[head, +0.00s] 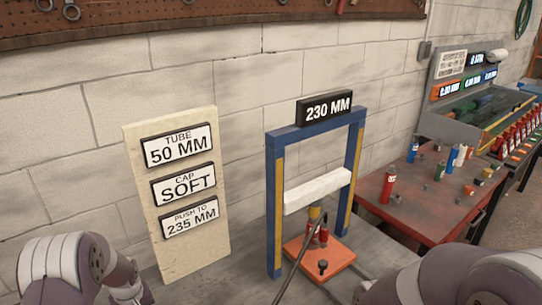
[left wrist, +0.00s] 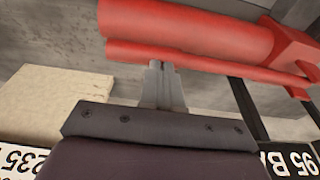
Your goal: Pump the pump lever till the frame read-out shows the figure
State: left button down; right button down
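In the left wrist view a thick red cylinder (left wrist: 190,22) has a thinner red bar, which looks like the pump lever (left wrist: 225,66), along it. My left gripper (left wrist: 162,66) has its two grey fingers close together with nothing seen between them. Their tips are at the bar; I cannot tell whether they touch it. The frame read-out (head: 326,107) says 230 MM on top of the blue press frame (head: 274,205). A board (head: 141,147) beside it reads tube 50 MM, cap soft, push to 235 MM. Both grippers are outside the head view.
A white crossbar (head: 318,190) spans the frame above an orange plate (head: 330,262) with small red parts. A dark hose (head: 296,262) passes in front. A red table (head: 408,208) with bottles stands right. A partly cut-off sign (left wrist: 290,160) reads "95 BA".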

pick_arm(q)
notch_tip(320, 180, up, 8)
jog(key=p, duration=0.6)
jog(key=shift+f, duration=0.1)
dwell(0.5)
notch_tip(320, 180, down, 8)
jog(key=b, duration=0.5)
jog(key=shift+f+b, duration=0.25)
jog(key=shift+b, duration=0.15)
notch_tip(320, 180, up, 8)
jog(key=p, duration=0.6)
jog(key=shift+r, duration=0.25)
